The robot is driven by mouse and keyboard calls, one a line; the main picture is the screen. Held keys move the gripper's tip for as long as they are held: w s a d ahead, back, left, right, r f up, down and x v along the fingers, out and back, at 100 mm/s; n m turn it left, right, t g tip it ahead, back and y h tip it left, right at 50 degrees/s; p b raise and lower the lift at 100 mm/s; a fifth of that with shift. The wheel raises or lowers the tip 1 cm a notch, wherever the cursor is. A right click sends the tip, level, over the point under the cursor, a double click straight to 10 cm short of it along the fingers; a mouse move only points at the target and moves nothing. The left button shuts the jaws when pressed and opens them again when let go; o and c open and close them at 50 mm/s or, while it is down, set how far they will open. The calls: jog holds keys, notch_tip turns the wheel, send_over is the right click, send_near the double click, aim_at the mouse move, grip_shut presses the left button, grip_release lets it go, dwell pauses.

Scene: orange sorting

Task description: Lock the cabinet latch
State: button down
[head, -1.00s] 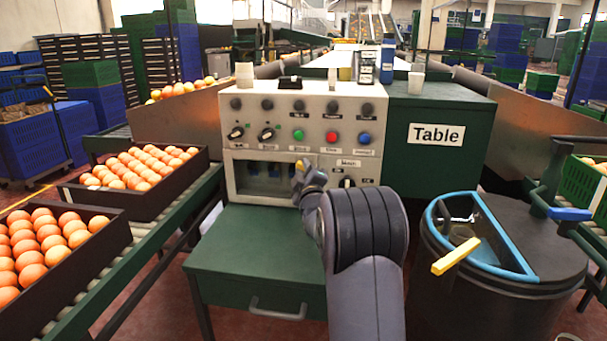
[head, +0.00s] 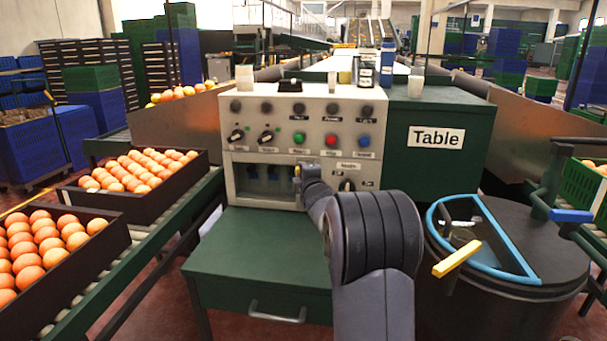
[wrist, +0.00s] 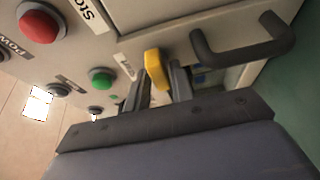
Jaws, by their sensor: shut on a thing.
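The cabinet is the beige control box (head: 290,138) on the green desk, with knobs and coloured buttons on its front. The yellow latch (wrist: 155,68) shows clearly in the wrist view, on the light panel edge. It is a short rounded bar between the two dark fingers of my gripper (wrist: 160,84), which is shut on it. In the head view my gripper (head: 300,172) is at the box's lower front, beside the open-looking recess, and my own wrist hides most of the latch. A dark bar handle (wrist: 245,42) is close to the right of the fingers.
A red button (wrist: 40,25) and a green button (wrist: 101,78) lie left of the fingers. A round dark bin (head: 505,260) with a blue rim stands at the right. Trays of oranges (head: 143,198) line the conveyor at the left. The green desktop (head: 255,232) is clear.

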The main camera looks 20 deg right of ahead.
dwell(0.3)
jog(key=c, duration=1.4)
grip_release()
jog(key=shift+s, duration=0.1)
jog(key=p+v, duration=0.1)
jog(key=v, duration=0.9)
jog(key=shift+s, duration=0.3)
jog(key=shift+w, duration=0.15)
jog(key=b+x, duration=0.1)
jog(key=x, duration=0.9)
jog(key=shift+w, duration=0.3)
jog(key=shift+s, duration=0.15)
